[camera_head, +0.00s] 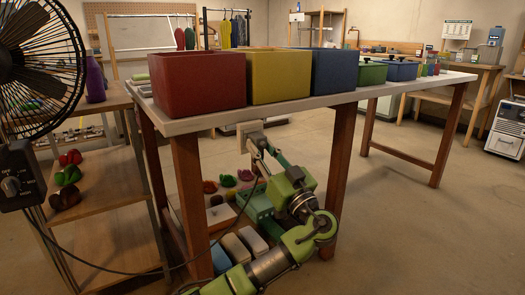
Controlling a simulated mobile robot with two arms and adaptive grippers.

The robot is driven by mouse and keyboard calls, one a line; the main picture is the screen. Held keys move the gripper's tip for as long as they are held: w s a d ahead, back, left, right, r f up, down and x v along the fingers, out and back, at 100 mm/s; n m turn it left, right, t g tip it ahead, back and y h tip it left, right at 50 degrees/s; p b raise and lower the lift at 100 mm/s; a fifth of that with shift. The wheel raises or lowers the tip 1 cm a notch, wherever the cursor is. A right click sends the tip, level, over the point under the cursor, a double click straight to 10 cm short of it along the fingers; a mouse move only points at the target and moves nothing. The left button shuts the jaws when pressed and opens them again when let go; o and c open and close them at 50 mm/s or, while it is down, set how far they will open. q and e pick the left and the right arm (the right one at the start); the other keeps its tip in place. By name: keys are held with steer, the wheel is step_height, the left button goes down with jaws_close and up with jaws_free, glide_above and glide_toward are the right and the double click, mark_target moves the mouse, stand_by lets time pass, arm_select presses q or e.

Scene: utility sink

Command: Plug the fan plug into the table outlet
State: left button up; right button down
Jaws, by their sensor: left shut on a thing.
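The table outlet (244,134) is a small pale box under the front edge of the long table (330,103). My left gripper (257,150) is green and grey and reaches up to it from below right. Its fingers are shut on the fan plug, which is small and mostly hidden between them, right at the outlet's face. I cannot tell whether the prongs are inside. The dark fan cord (120,272) hangs in a loop from the fan (38,65) at the far left and rises towards the fingertips. My right gripper is not in view.
Red (198,82), yellow (278,76) and blue (335,71) bins stand on the tabletop above the outlet. A wooden table leg (190,190) stands left of my arm. A wooden shelf unit (110,192) is at left. The floor (410,235) at right is clear.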

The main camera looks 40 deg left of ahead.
arm_select(q)
steer(key=o, duration=1.2)
steer(key=shift+a, duration=0.1)
steer(key=v, duration=1.2)
